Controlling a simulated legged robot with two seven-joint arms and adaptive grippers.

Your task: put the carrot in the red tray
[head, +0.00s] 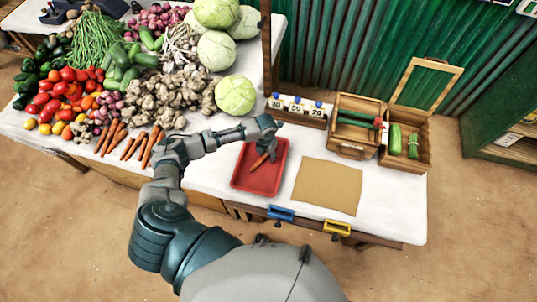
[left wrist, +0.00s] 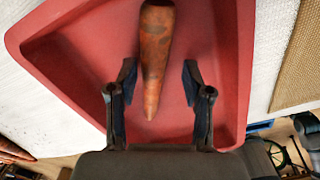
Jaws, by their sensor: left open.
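The red tray (head: 262,185) lies on the white tabletop, and its rim and floor fill much of the left wrist view (left wrist: 60,65). An orange carrot (head: 260,161) is inside the tray's outline; it also shows in the left wrist view (left wrist: 156,45), with its narrow tip toward my palm. My left gripper (head: 269,150) is over the tray, and its fingers (left wrist: 159,82) are open, one on each side of the carrot with gaps between. The gripper hides part of the carrot in the head view. My right gripper is not in view.
Several other carrots (head: 131,148) lie at the left beside ginger (head: 165,98) and tomatoes. A brown mat (head: 327,187) lies right of the tray. Wooden boxes (head: 352,148) and a weight rack (head: 297,112) stand behind. Blue (head: 281,213) and yellow (head: 337,228) handles are at the front edge.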

